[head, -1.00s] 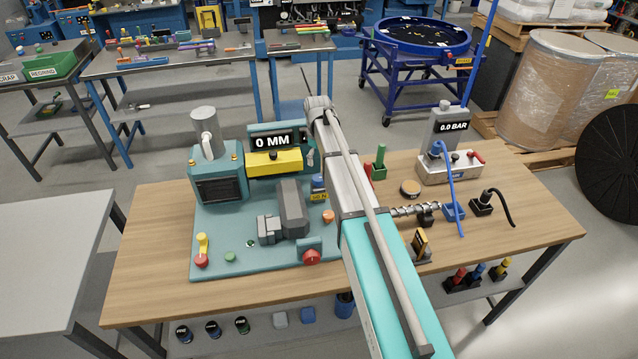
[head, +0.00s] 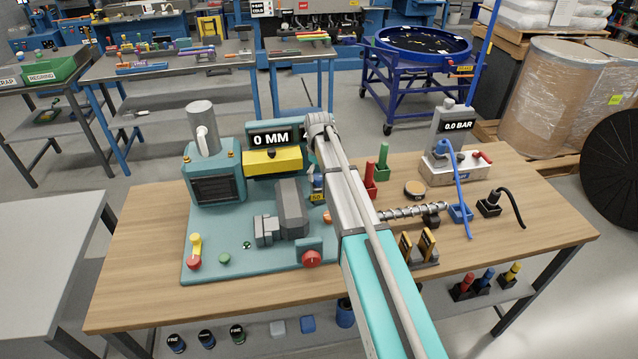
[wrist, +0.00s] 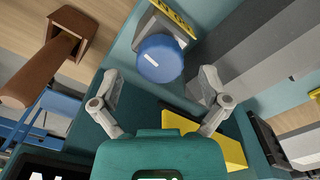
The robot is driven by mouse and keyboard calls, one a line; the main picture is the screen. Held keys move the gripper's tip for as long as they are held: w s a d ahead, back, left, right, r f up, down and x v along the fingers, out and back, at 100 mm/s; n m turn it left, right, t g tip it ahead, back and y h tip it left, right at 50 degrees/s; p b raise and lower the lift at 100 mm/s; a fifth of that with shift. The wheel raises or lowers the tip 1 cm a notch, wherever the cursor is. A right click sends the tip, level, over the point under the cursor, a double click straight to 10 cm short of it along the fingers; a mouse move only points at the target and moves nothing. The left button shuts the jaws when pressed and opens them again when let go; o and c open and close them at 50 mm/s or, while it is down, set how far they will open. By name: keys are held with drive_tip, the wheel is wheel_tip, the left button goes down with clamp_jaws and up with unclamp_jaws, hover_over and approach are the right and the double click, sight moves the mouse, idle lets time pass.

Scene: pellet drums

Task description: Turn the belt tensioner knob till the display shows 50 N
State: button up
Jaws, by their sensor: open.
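The belt tensioner knob (wrist: 160,58) is a blue round knob with a short white mark on its face, in the upper middle of the wrist view.
A grey block (head: 291,210) stands close left of the knob on the teal machine base (head: 215,240). A yellow guard (head: 272,161) with a 0 MM sign is behind. Red (head: 370,180) and green (head: 382,162) handles stand right of my arm.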

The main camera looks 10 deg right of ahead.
drive_tip(key=shift+f+b, duration=0.85)
drive_tip(key=shift+f, duration=0.25)
drive_tip(key=c, duration=1.1)
drive_tip(key=shift+c, duration=0.2)
drive_tip(key=shift+m, duration=0.5)
drive_tip(key=m, duration=0.3)
drive_tip(key=shift+m, duration=2)
